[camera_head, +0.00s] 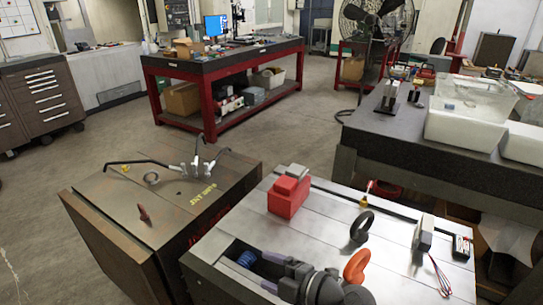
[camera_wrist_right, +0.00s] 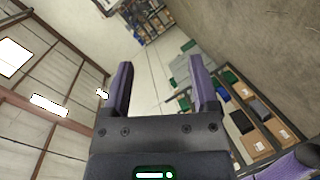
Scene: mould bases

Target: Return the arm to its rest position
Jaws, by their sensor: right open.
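My right gripper (camera_head: 262,271) is in the head view at the bottom, above the left front part of the light metal mould base (camera_head: 325,212). Its two purple-grey fingers are apart with nothing between them. They also stand apart and empty in the right wrist view (camera_wrist_right: 158,68), which looks toward a wall, roof beams and shelves. My right arm is largely cut off by the bottom edge of the head view. My left gripper is not in view.
A red block (camera_head: 288,196), black ring (camera_head: 361,228), orange-red ring (camera_head: 356,266) and grey-white block (camera_head: 422,238) stand on the mould base. A blue coil-like thing (camera_head: 247,258) is close to my fingers. A darker base (camera_head: 130,205) stands left; a dark table (camera_head: 400,130) is at right.

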